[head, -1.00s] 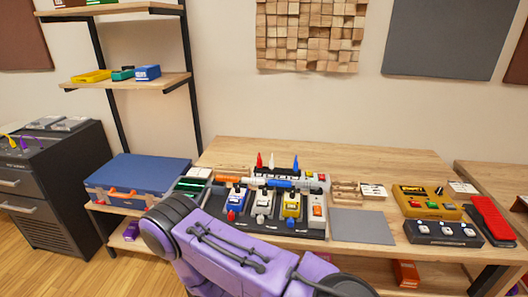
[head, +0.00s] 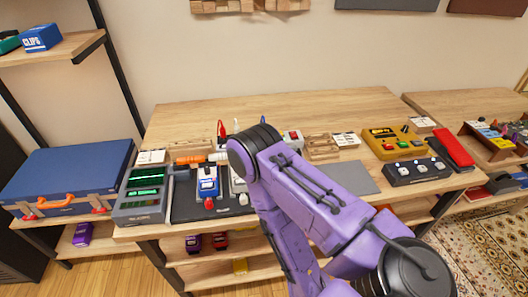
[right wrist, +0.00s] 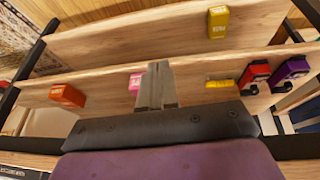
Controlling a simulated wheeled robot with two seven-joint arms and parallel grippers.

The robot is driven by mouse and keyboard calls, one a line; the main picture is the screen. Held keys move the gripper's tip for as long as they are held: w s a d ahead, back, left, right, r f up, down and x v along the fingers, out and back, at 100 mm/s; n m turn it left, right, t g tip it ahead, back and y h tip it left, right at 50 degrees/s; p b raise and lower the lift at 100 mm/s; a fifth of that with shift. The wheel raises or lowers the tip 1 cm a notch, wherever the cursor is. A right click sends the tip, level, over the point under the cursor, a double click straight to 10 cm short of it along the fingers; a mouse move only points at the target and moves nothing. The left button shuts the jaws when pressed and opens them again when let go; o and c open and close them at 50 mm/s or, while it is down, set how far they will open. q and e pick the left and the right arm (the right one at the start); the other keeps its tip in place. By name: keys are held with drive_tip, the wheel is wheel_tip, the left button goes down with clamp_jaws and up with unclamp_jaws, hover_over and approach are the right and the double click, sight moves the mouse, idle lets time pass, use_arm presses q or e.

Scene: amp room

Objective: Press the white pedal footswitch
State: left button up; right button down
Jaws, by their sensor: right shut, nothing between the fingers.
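The white pedal (head: 237,180) stands on the black pedalboard (head: 185,207) on the table in the head view. My purple right arm covers most of it; a small part of its body and a footswitch at its lower front (head: 243,199) show at the arm's left edge. The blue pedal (head: 207,182) with a red footswitch (head: 209,203) stands just left of it. My right gripper (right wrist: 156,85) is shut and empty in the right wrist view, over shelves with small pedals; the white pedal is not seen there. The head view does not show this gripper. My left gripper is not in view.
A grey rack unit with green displays (head: 145,190) and a blue case (head: 70,175) lie left of the board. A yellow pedal (head: 393,143), a dark switch box (head: 418,171) and a red pedal (head: 453,148) stand right. The table's back (head: 270,105) is clear.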

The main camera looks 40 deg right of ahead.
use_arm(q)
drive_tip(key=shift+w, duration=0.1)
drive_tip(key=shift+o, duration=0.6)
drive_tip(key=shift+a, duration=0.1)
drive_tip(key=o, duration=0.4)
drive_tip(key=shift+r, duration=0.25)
use_arm(e)
drive_tip(key=w+a+r+m+t+y+p, duration=0.2)
drive_tip(key=w+a+r+m+y+p, duration=0.15)
drive_tip(key=w+r+m+p, duration=0.95)
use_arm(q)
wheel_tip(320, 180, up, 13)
use_arm(e)
drive_tip(key=w+d+r+m+t, duration=0.2)
drive_tip(key=w+d+r, duration=0.1)
drive_tip(key=w+r, duration=0.5)
drive_tip(key=w+d+r+m+t+y, duration=0.1)
drive_tip(key=w+d+r+m, duration=0.1)
drive_tip(key=w+r, duration=0.6)
wheel_tip(320, 180, up, 3)
drive_tip(key=shift+d+f+m+t, duration=0.1)
drive_tip(key=shift+d+m+t, duration=0.3)
drive_tip(key=shift+m, duration=0.3)
